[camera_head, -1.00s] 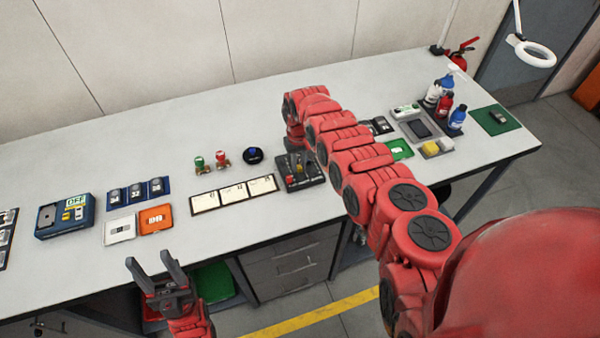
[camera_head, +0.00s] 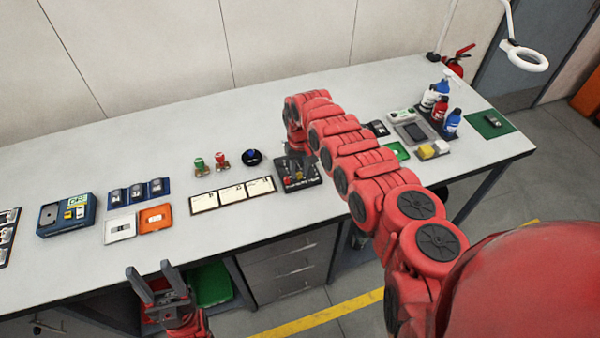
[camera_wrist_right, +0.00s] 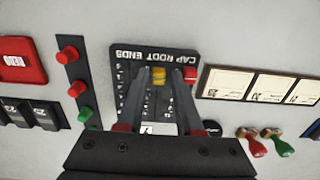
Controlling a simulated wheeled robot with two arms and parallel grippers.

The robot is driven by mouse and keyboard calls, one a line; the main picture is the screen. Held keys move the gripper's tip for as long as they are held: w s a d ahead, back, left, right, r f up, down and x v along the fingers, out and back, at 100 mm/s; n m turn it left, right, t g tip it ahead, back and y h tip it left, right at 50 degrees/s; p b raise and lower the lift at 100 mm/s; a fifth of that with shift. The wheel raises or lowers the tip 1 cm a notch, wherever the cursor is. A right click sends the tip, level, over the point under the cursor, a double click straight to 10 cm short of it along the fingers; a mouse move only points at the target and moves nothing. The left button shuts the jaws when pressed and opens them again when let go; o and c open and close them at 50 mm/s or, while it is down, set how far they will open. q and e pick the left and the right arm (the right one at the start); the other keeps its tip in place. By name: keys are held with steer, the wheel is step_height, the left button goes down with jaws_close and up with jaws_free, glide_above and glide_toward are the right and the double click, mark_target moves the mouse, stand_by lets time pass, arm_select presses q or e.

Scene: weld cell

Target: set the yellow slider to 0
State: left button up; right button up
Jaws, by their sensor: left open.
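The black slider panel (camera_head: 300,184) lies on the bench, partly under my right arm in the head view. In the right wrist view the panel (camera_wrist_right: 122,72) shows the words CAP, ROOT and ENDS upside down. The yellow slider knob (camera_wrist_right: 158,76) sits between the fingertips of my right gripper (camera_wrist_right: 158,84), near the lettered edge. A red knob (camera_wrist_right: 190,74) is just right of the fingers. Whether the fingers press on the yellow knob is unclear. The scale marks beside it are partly hidden by the fingers. My left gripper (camera_head: 153,282) is open and empty before the bench's front edge.
A strip with red and green buttons (camera_wrist_right: 75,84) lies left of the panel in the wrist view, and a framed card row (camera_wrist_right: 262,85) lies right. Red and green stamps (camera_head: 210,162) and a blue-topped black round object (camera_head: 251,158) stand nearby. Bench behind is clear.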

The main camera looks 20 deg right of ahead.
step_height(320, 180, up, 16)
steer(key=b, duration=0.4)
steer(key=shift+d+f, duration=0.1)
steer(key=b, duration=0.2)
glide_above(300, 173)
step_height(300, 173, down, 8)
steer(key=f+p, duration=0.1)
steer(key=f, duration=0.2)
steer(key=f+p, duration=0.2)
steer(key=f, duration=0.1)
steer(key=shift+s+a+f, duration=0.1)
steer(key=shift+a+f, duration=0.1)
steer(key=shift+f, duration=1.45)
